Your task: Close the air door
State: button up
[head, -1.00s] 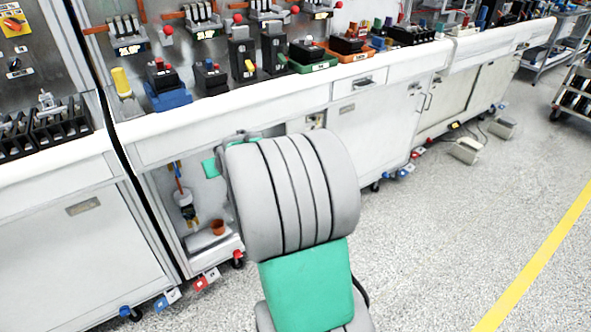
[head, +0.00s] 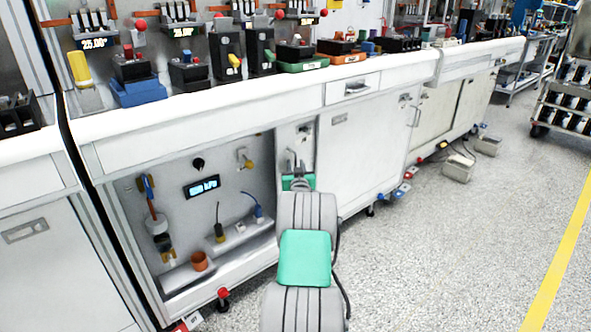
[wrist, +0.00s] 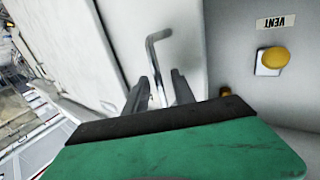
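The air compartment (head: 205,274) stands open in the head view, with a kPa display (head: 202,187) inside. A narrow pale panel (head: 308,131) is at its right side; I cannot tell how much of it is the air door. In the wrist view, a bent metal handle (wrist: 151,50) stands out from a pale panel (wrist: 178,35). My gripper (wrist: 160,78) is at the handle, with its dark fingers apart. The handle's lower part lies between them, with visible gaps. The arm partly hides this spot in the head view.
Inside the compartment are an orange cup (head: 200,261) and several fittings. A yellow button (wrist: 275,57) marked VENT is right of the handle. A closed cabinet door (head: 352,150) stands right of the compartment. The bench (head: 190,110) overhangs above.

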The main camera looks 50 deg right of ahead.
jog(key=shift+c, duration=0.3)
grip_shut()
dwell(1.1)
